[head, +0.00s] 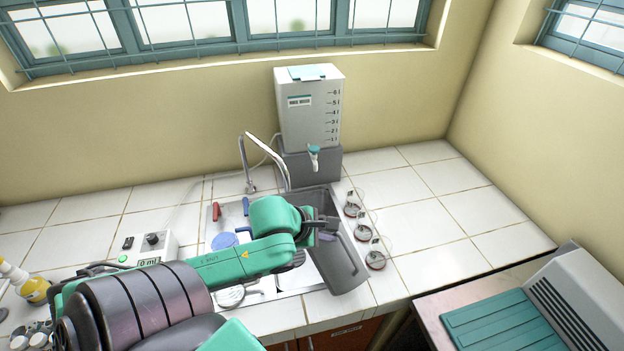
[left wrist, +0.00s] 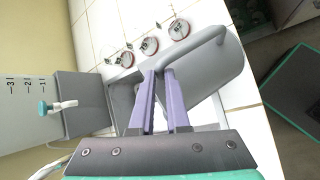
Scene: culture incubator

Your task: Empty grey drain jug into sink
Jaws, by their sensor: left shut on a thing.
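The grey drain jug (head: 341,268) is at the right side of the sink (head: 262,295) in the head view, slanted, with its lower end by the sink's front right edge. Its body (left wrist: 215,75) and looped handle also show in the left wrist view. My left gripper (head: 328,228) reaches over the sink from the left. Its purple fingers (left wrist: 160,74) are shut on the jug's handle. The jug's inside and any liquid in it are hidden from me. My arm covers part of the sink. My right gripper is not in view.
A white tank (head: 310,108) with a teal tap stands behind the sink, beside a curved faucet (head: 243,160). Several lidded dishes (head: 362,232) stand close to the sink's right. A control box (head: 150,250) is at left. Tiled counter (head: 430,200) is free at right.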

